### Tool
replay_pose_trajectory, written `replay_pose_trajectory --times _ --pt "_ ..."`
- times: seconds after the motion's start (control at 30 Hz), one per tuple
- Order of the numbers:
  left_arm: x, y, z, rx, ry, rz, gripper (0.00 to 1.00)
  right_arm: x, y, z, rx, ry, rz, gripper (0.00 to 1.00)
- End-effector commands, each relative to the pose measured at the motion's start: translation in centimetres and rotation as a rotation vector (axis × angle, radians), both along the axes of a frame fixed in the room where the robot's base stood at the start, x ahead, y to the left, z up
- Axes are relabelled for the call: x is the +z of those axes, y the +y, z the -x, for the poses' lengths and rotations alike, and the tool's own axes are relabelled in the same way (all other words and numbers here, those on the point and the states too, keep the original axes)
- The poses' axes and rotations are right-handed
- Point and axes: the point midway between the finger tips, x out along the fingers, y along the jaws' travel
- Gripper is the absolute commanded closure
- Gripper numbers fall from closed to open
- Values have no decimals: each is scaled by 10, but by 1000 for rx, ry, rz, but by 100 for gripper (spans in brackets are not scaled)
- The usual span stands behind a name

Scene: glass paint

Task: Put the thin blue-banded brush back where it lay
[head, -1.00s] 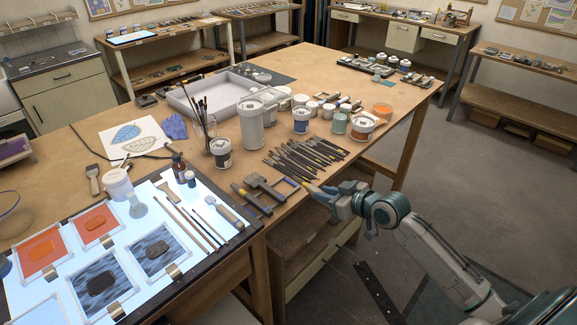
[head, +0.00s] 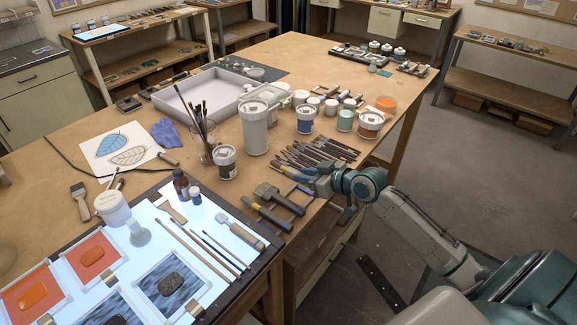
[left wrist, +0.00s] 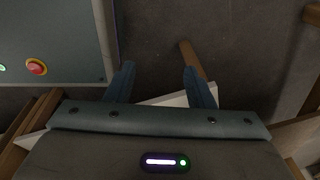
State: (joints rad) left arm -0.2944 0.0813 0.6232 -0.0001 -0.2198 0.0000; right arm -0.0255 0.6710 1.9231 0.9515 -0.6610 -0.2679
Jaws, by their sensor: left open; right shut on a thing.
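My right gripper (head: 299,175) is shut at the near edge of the big wooden table, low over the near-left end of the row of brushes and tools (head: 318,153). It holds the thin blue-banded brush, which is too small and too hidden by the fingers to make out clearly. The brushes in the row lie side by side, roughly parallel, and the gripper and wrist cover part of the near end. My left gripper (left wrist: 158,84) is open and empty in the left wrist view, away from the table top. It is not in the head view.
Wide flat brushes (head: 278,197) lie just left of the right gripper. Lidded jars (head: 305,120) and a tall grey canister (head: 254,130) stand behind. A lit panel (head: 165,215) with painted glass and thin brushes lies at front left. Bare table shows in the middle back.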

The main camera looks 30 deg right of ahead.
Motion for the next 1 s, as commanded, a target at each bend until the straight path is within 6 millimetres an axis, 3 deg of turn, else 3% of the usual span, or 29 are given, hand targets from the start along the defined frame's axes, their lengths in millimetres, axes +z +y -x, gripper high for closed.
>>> replay_pose_trajectory --times 0.23,0.57,0.87,1.0 --pt "-8 4 -1 -2 -1 -4 51 -11 0 0 0 0 -1 100" --pt "-36 -6 23 2 29 6 51 -43 0 0 0 -1 0 100" --pt "-37 -3 -1 1 -1 3 51 -48 0 0 0 -1 0 100" --pt "-37 -2 -1 1 -2 2 51 -48 0 0 0 0 0 100"
